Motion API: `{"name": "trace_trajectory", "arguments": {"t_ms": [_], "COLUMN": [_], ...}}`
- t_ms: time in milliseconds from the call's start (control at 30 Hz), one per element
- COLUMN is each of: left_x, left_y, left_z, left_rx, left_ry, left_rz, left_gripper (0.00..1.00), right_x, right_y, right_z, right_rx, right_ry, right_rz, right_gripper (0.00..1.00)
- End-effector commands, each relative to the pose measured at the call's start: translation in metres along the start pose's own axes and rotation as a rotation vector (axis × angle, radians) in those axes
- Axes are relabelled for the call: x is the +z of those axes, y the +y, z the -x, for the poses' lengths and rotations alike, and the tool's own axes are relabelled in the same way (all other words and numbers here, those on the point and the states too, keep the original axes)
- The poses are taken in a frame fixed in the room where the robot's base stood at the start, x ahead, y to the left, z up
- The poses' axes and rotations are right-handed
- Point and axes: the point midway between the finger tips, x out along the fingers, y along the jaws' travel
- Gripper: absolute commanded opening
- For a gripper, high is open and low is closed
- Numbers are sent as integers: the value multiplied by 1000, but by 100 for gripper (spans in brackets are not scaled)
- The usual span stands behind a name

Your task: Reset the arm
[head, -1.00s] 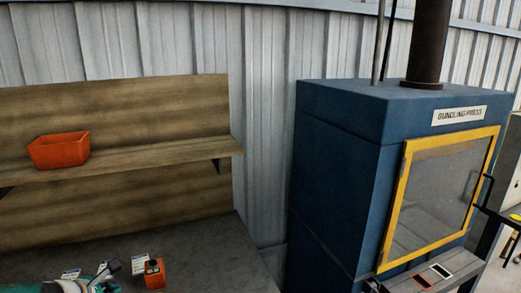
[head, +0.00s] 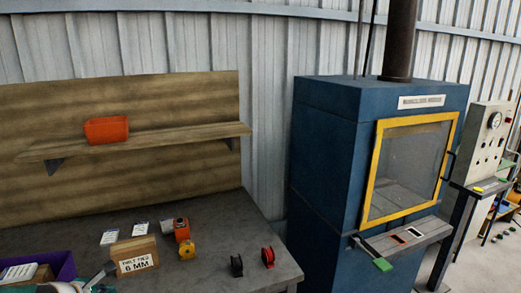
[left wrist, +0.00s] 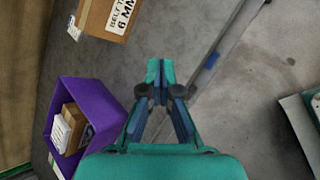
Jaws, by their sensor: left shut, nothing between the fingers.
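In the head view only a small part of my left arm shows at the bottom left corner, close to a purple bin and a cardboard box. My right gripper is in neither view.
The bench holds a cardboard box marked 6 MM (head: 135,257), a purple bin (left wrist: 106,98) with small boxes in it, an orange device (head: 181,230) and two small spools. An orange bin (head: 106,131) sits on the shelf.

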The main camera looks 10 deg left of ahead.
Motion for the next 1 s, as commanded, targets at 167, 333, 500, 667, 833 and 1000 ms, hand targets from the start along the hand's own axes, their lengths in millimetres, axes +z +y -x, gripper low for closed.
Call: {"name": "trace_trajectory", "arguments": {"t_ms": [167,333,500,667,833,1000], "left_x": [13,30,39,42,34,6], "left_y": [-11,-41,-84,-140,-236,-351], "left_z": [-8,-29,-48,-65,-79,-70], "left_rx": [-23,-90,-182,-296,-480,-699], "left_ry": [-17,-34,-41,-38,-29,-72], "left_rz": [-16,-40,-76,-146,-346,-728], "left_gripper": [0,0,0,0,0,0], "right_x": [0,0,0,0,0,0], "right_y": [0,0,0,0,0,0], "right_z": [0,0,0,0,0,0], "right_rx": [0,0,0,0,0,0], "right_ry": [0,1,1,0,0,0], "right_rz": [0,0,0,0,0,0], "right_gripper": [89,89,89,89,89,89]}}
